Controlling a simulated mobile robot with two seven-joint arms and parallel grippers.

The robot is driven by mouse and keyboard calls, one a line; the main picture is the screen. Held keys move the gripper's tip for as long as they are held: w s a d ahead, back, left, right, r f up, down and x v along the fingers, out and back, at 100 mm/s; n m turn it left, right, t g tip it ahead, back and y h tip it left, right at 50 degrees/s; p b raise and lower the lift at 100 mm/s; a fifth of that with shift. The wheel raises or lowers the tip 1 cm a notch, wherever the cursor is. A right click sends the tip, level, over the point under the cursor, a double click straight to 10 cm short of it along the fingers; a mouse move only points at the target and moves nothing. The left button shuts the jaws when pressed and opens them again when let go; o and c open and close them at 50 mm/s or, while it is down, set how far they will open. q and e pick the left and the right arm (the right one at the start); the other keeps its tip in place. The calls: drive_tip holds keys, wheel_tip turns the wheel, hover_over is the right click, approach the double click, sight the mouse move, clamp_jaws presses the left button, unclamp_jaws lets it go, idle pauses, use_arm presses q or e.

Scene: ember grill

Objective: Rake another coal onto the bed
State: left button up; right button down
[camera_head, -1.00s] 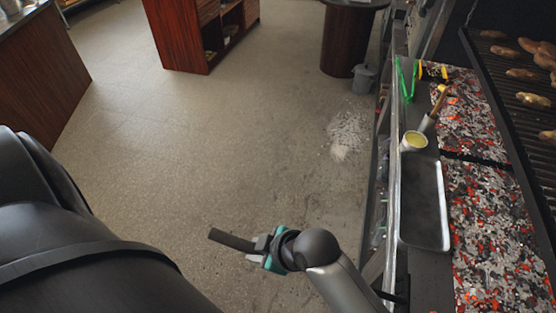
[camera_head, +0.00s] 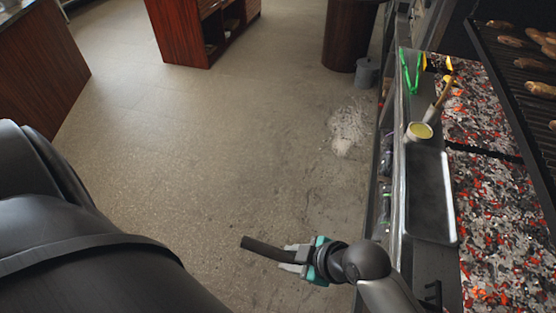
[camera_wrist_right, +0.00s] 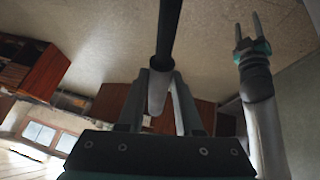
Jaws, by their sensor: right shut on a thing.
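My right gripper (camera_head: 292,262) is shut on a dark rod (camera_head: 262,248), which looks like a tool handle. It holds the rod above the floor, left of the grill counter. In the right wrist view the rod (camera_wrist_right: 168,35) runs up out of the frame from between the fingers (camera_wrist_right: 158,105); no rake head shows. The near coal bed (camera_head: 495,225) has grey, black and glowing red coals. A second coal bed (camera_head: 480,115) lies beyond a dark divider. My left gripper (camera_wrist_right: 248,32) shows in the right wrist view, with its fingers apart and empty.
A dark tray with a pale rim (camera_head: 428,190) lies left of the coals. The grate (camera_head: 520,72) carries food at the upper right. The floor (camera_head: 220,150) is clear at left.

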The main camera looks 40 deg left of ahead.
drive_tip(key=w+d, duration=0.1)
drive_tip(key=d, duration=0.2)
drive_tip(key=w+d+b, duration=0.1)
drive_tip(key=d, duration=0.3)
drive_tip(key=w+d, duration=0.1)
drive_tip(key=d, duration=0.3)
drive_tip(key=shift+w+d+b, duration=0.15)
drive_tip(key=shift+w+b, duration=0.15)
drive_tip(key=shift+w, duration=0.05)
drive_tip(key=shift+s+a+r+p, duration=0.2)
drive_tip(key=shift+a+r+p, duration=0.3)
drive_tip(key=shift+a+p, duration=0.1)
drive_tip(key=shift+s+a+r+p, duration=0.15)
drive_tip(key=shift+a+r+p, duration=0.3)
drive_tip(key=shift+a+r, duration=0.1)
drive_tip(key=shift+s+a+r+p, duration=0.25)
drive_tip(key=shift+a+p, duration=0.15)
drive_tip(key=shift+a, duration=0.15)
drive_tip(key=shift+s+a+r+p, duration=0.1)
drive_tip(key=shift+a+r+p, duration=0.2)
drive_tip(key=shift+a, duration=0.35)
